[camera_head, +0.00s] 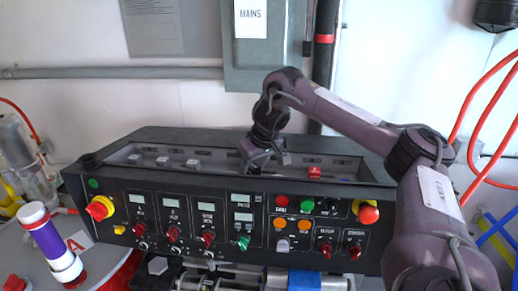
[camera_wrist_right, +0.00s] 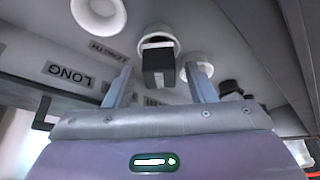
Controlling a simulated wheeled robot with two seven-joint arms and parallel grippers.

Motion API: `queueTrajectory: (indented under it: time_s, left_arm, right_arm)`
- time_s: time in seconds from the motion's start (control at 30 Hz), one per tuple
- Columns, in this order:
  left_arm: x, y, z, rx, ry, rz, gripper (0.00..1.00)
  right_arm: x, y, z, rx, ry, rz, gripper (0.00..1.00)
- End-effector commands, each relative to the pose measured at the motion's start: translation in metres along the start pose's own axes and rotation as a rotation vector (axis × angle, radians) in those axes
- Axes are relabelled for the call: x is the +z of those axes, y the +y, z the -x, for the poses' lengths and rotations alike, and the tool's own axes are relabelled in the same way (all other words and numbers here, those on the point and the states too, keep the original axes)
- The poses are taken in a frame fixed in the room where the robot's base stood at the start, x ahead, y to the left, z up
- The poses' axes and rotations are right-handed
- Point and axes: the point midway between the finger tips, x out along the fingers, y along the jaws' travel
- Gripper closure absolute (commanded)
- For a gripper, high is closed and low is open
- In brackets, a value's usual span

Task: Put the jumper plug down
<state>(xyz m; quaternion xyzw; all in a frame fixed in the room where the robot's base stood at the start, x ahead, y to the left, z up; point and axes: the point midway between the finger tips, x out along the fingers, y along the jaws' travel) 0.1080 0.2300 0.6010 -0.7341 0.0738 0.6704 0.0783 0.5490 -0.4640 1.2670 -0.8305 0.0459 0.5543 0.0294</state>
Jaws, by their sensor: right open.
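My right gripper (camera_head: 262,163) reaches down into the recessed top tray of the black control console (camera_head: 150,184). In the right wrist view its two fingers (camera_wrist_right: 158,80) stand apart, one on each side of a small black block (camera_wrist_right: 158,62), which looks like the jumper plug. The block is at a white round socket (camera_wrist_right: 157,36); I cannot tell whether it is seated in it. Clear gaps show between the block and both fingers. In the head view the gripper and arm hide the block. My left gripper is not in view.
The tray also holds several white pieces (camera_head: 163,161) on the left and a red piece (camera_head: 315,172) on the right. A sign marked LONG (camera_wrist_right: 69,75) and another white ring (camera_wrist_right: 98,14) show in the wrist view. Knobs and switches fill the console front.

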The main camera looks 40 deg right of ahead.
Motion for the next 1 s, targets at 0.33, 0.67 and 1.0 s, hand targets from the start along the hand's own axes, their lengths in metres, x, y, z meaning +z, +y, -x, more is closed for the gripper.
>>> queueTrajectory:
  time_s: [0.33,0.67,1.0]
  left_arm:
    - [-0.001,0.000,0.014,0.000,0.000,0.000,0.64]
    - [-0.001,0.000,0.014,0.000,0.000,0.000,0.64]
    - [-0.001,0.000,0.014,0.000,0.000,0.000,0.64]
  right_arm:
    - [-0.003,-0.001,0.038,0.000,0.006,0.004,0.50]
    - [-0.001,0.000,0.059,0.000,0.005,0.000,0.50]
    - [-0.002,0.000,0.084,0.000,0.006,0.001,0.50]
